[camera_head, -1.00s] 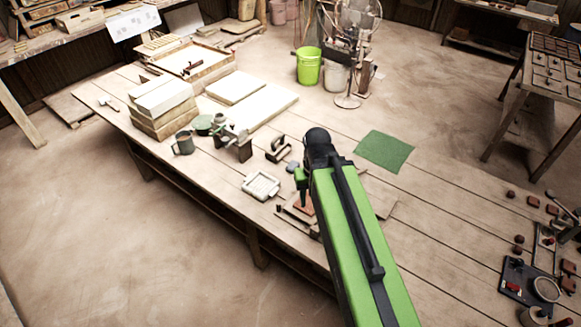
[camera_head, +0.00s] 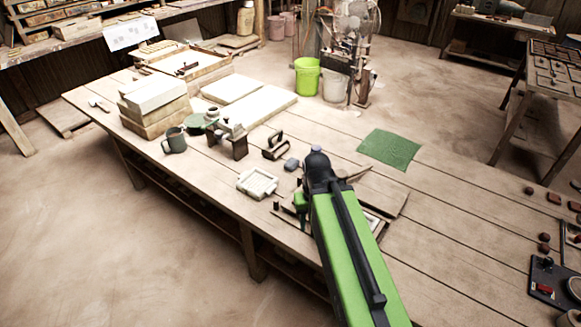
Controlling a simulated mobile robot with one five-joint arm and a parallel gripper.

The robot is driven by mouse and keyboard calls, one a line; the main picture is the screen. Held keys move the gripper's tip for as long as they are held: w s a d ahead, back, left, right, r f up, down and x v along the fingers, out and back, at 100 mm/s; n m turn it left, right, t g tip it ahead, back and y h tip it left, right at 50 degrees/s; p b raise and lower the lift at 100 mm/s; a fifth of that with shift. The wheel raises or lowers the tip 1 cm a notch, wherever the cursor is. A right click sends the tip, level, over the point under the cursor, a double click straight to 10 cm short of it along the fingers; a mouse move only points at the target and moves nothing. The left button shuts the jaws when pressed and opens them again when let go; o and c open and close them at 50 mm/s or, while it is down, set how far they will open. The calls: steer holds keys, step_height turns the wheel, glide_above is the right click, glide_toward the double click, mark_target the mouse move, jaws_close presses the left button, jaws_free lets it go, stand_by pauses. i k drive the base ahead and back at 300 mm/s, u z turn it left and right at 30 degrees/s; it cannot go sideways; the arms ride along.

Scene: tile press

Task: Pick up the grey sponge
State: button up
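A small grey-blue block that looks like the grey sponge (camera_head: 291,164) lies on the wooden table (camera_head: 450,215), just left of my arm's dark wrist joint in the picture. My green arm reaches in from the bottom right. A green part of my gripper (camera_head: 300,206) hangs below the wrist, nearer the camera than the sponge and apart from it in the picture. The arm covers most of the gripper, so its fingers and any opening between them cannot be made out.
A white square mould (camera_head: 257,182) and a dark-handled tool (camera_head: 275,147) lie close left of the sponge. A green mat (camera_head: 389,150) lies to its right. A dark mug (camera_head: 175,139) and stacked blocks (camera_head: 155,105) stand farther left. Boards partly hidden by my arm lie beside it.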

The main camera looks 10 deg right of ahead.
mark_target(292, 163)
steer(key=z, duration=0.1)
steer(key=k, duration=0.45)
steer(key=u, duration=0.9)
steer(key=i, duration=2.15)
steer(key=u, duration=0.1)
